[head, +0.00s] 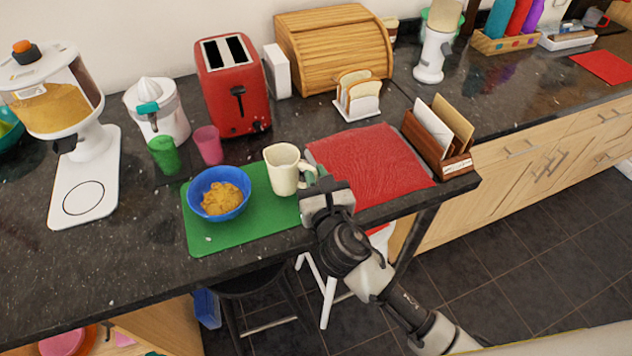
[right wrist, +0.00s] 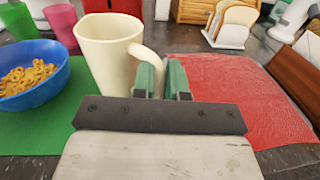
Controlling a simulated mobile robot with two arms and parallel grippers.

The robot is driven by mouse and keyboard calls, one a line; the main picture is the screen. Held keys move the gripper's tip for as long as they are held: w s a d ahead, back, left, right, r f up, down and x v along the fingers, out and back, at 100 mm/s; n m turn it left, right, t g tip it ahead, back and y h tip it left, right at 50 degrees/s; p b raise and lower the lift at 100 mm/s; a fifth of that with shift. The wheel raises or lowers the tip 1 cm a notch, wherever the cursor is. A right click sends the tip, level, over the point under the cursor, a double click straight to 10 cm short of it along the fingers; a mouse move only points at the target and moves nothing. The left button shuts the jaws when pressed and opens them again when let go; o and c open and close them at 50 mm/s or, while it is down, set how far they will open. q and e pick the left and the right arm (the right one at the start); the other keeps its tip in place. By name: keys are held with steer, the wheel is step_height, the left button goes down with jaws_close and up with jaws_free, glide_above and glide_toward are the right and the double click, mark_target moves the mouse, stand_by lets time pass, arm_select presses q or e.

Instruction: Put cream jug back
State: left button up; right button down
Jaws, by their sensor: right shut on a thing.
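The cream jug (head: 283,168) stands upright on the right part of the green mat (head: 250,230), with its handle toward the right. It also shows in the right wrist view (right wrist: 107,52). My right gripper (head: 316,182) is at the jug's right side, shut on its handle (right wrist: 151,58); its green fingertips (right wrist: 163,78) flank the handle. I cannot tell whether the jug's base touches the mat. My left gripper is not in view.
A blue bowl of food (head: 211,205) is left of the jug on the same mat. A red mat (head: 370,165) lies clear to the right. Pink (head: 208,145) and green (head: 164,155) cups stand behind; a letter holder (head: 435,145) stands at the right corner.

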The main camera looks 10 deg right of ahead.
steer(key=shift+f, duration=0.7)
steer(key=shift+f, duration=0.2)
steer(key=c, duration=1.2)
jaws_free()
steer(key=shift+o, duration=0.2)
steer(key=shift+r, duration=0.15)
steer(key=s+d+b, duration=0.1)
steer(key=s+d, duration=0.1)
steer(key=s, duration=1)
steer(key=shift+b, duration=0.4)
steer(key=shift+w, duration=0.1)
